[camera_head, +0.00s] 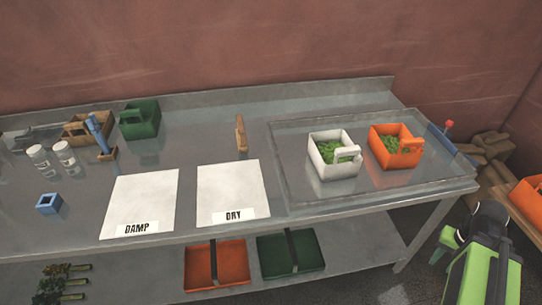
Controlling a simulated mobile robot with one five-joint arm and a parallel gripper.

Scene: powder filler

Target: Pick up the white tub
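The white tub (332,172) stands upright in the clear shallow tray (291,180) on the right part of the metal bench. It has a white handle at its right front and holds green leafy bits. Nothing grips it. My green and black arm shows at the lower right, in front of the bench's right end and well apart from the tub. My gripper (466,232) seems to be at its upper end, but its fingers cannot be made out clearly.
An orange tub (389,160) with similar leaves stands close right of the white one. White DAMP (140,200) and DRY (232,188) sheets lie to the left. A brown scoop (241,135) is behind DRY. A green tub (140,120) stands at back left.

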